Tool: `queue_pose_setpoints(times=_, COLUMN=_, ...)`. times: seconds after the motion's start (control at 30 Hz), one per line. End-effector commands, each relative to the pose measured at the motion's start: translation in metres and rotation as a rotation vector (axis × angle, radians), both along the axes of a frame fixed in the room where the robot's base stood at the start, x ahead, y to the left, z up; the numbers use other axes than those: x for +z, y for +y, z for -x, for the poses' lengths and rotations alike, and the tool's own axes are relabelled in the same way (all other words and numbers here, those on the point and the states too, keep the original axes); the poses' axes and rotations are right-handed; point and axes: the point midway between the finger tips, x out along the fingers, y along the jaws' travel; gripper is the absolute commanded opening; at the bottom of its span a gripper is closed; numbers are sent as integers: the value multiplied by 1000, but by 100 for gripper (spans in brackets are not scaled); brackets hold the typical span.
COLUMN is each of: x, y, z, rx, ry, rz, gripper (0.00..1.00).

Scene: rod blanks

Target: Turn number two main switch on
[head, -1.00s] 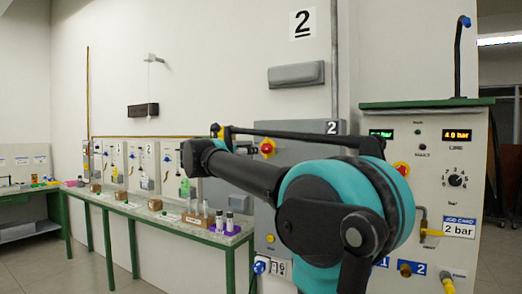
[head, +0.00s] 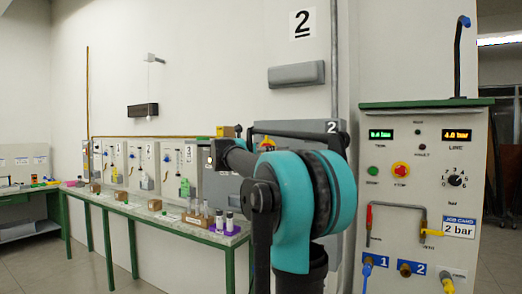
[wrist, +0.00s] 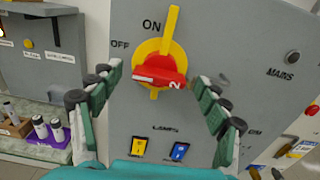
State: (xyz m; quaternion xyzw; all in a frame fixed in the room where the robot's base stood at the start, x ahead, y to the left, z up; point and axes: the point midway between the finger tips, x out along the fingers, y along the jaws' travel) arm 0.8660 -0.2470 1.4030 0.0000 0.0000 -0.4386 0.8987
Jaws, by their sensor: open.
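The number two main switch (wrist: 160,70) is a red rotary handle, marked 2, on a round yellow plate. ON is printed above it and OFF to its upper left. The red handle lies roughly sideways, its pale end to the left; a yellow bar sticks up beside ON. My gripper (wrist: 155,78) is open in the wrist view, its fingers to the left and right of the handle, with no clear contact. In the head view the switch (head: 267,144) shows partly above my arm on the grey cabinet (head: 300,128) labelled 2; my gripper is hidden there.
A MAINS label and a dark round fitting (wrist: 293,58) sit to the right. A control panel (head: 430,180) stands right of the cabinet, and a bench (head: 150,215) with vials and boxes stands left.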

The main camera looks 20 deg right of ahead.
Motion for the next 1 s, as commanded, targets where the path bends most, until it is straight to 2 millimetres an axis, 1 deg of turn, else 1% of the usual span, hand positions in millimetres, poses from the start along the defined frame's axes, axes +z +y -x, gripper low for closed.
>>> queue_pose_setpoints(times=0.07, x=0, y=0, z=0, rx=0, ry=0, rz=0, gripper=76)
queue_pose_setpoints(times=0.1, x=0, y=0, z=0, rx=0, ry=0, rz=0, gripper=73)
queue_pose_setpoints(times=0.67, x=0, y=0, z=0, rx=0, ry=0, rz=0, gripper=4)
queue_pose_setpoints(times=1.0, x=0, y=0, z=0, rx=0, ry=-39, rz=-31, gripper=3)
